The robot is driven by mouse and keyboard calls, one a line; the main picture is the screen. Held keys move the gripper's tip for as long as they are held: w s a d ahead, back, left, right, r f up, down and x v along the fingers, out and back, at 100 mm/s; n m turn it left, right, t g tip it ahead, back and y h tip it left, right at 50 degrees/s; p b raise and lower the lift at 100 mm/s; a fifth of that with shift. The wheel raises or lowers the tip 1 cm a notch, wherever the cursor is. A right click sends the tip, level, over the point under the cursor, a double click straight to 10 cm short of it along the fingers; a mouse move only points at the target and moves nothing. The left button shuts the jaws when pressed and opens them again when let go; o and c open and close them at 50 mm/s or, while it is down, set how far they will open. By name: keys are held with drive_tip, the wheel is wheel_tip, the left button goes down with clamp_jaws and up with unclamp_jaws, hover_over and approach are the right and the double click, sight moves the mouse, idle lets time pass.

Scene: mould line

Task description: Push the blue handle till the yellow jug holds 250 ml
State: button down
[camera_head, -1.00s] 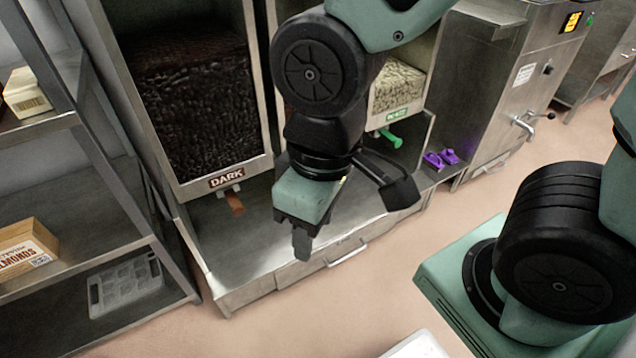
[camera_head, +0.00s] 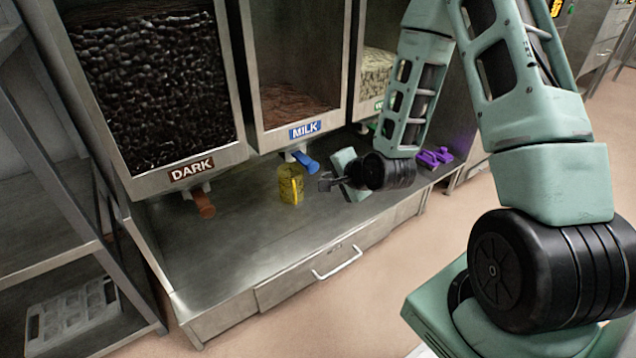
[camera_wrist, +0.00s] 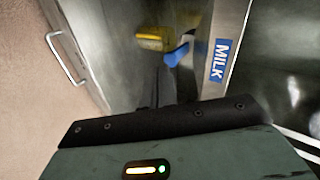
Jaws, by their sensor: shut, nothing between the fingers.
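The blue handle (camera_head: 306,161) sticks out under the bin labelled MILK in the head view; it also shows in the wrist view (camera_wrist: 177,55). The yellow jug (camera_head: 291,185) stands upright on the metal counter below the handle. In the wrist view the jug (camera_wrist: 154,40) is just beside the handle. How much it holds cannot be told. My gripper (camera_head: 326,182) is shut and empty, to the right of the jug and a little below the handle, apart from both. In the wrist view its dark fingers (camera_wrist: 165,88) point towards the handle and jug.
The DARK bin (camera_head: 155,90) with a brown handle (camera_head: 204,205) is at left, and a bin of pale pieces (camera_head: 379,70) is right of MILK. Purple items (camera_head: 434,157) lie at the counter's right. The counter (camera_head: 225,255) is clear at left. A drawer handle (camera_head: 338,264) juts out in front.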

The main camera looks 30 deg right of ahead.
drive_tip(key=d+f+m, duration=0.1)
drive_tip(key=d, duration=0.1)
drive_tip(key=d+f+m+t+h+b, duration=0.1)
drive_tip(key=d, duration=0.1)
drive_tip(key=shift+f+m, duration=0.2)
drive_tip(key=shift+m, duration=0.2)
drive_tip(key=shift+w, duration=0.1)
drive_tip(key=b, duration=1.1)
approach(314, 169)
wheel_tip(314, 169, down, 3)
drive_tip(key=w, duration=0.2)
drive_tip(key=w+b, duration=0.1)
drive_tip(key=w, duration=0.1)
drive_tip(key=shift+w+f, duration=0.25)
drive_tip(key=shift+w+r, duration=0.15)
drive_tip(key=shift+w, duration=0.35)
